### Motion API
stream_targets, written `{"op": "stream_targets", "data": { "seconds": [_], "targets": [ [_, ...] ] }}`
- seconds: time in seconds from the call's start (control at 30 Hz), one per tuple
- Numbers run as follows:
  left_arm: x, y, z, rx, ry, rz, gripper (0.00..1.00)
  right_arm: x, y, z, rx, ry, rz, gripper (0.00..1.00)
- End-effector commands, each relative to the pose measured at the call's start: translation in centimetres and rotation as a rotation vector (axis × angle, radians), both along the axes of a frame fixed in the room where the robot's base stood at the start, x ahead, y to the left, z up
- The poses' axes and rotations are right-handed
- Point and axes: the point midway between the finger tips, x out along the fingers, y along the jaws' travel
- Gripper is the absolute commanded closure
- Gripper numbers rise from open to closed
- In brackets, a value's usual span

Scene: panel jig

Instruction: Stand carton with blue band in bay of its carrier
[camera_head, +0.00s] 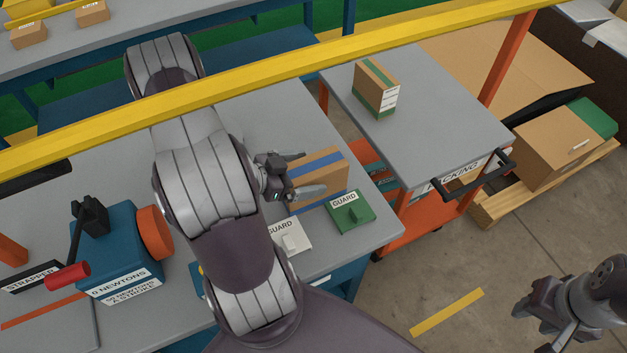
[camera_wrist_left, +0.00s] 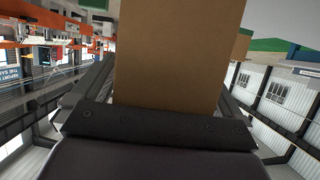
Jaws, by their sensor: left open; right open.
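The carton with the blue band (camera_head: 334,174) stands on the grey bench top near its right edge. My left gripper (camera_head: 313,171) is open, with one finger on the far side of the carton and one on the near side. In the left wrist view the carton's plain brown face (camera_wrist_left: 175,55) fills the middle, between the spread fingers. I cannot tell whether the fingers touch it. My right gripper (camera_head: 545,322) is open and empty over the floor at lower right. I cannot make out the carrier or its bay for certain.
A green GUARD block (camera_head: 352,211) and a white one (camera_head: 288,238) sit just in front of the carton. A green-banded carton (camera_head: 376,88) stands on the packing cart (camera_head: 430,125). A yellow rail (camera_head: 260,72) crosses above my left arm. A blue strapper unit (camera_head: 112,250) stands left.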

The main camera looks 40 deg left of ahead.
Motion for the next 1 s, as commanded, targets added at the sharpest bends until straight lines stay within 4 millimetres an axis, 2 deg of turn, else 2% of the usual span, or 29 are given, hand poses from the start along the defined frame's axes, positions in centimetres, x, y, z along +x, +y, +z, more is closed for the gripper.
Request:
{"op": "stream_targets", "data": {
  "seconds": [0.13,0.37,0.4,0.43,0.47,0.77,1.0],
  "targets": [
    [0.0,0.0,0.0,0.0,0.0,0.001,0.0,0.0,0.0,0.0,0.0,0.0,0.0,0.57],
    [0.0,0.0,0.0,0.0,0.0,0.0,0.75,0.0,0.0,0.0,0.0,0.0,0.0,0.57],
    [0.0,0.0,0.0,0.0,0.0,0.0,0.88,0.0,0.0,0.0,0.0,0.0,0.0,0.57],
    [0.0,0.0,0.0,0.0,0.0,0.0,0.97,0.0,0.0,0.0,0.0,0.0,0.0,0.57],
    [0.0,0.0,0.1,0.0,-0.002,0.0,1.0,0.0,0.0,0.0,0.0,0.0,0.0,0.57],
    [0.0,0.1,0.8,0.0,-0.002,0.0,1.0,0.0,0.0,0.1,0.0,0.0,0.0,0.57],
    [0.2,-0.1,4.6,0.004,-0.003,-0.003,1.0,0.0,0.0,0.6,0.0,0.0,0.0,0.57]
  ]
}}
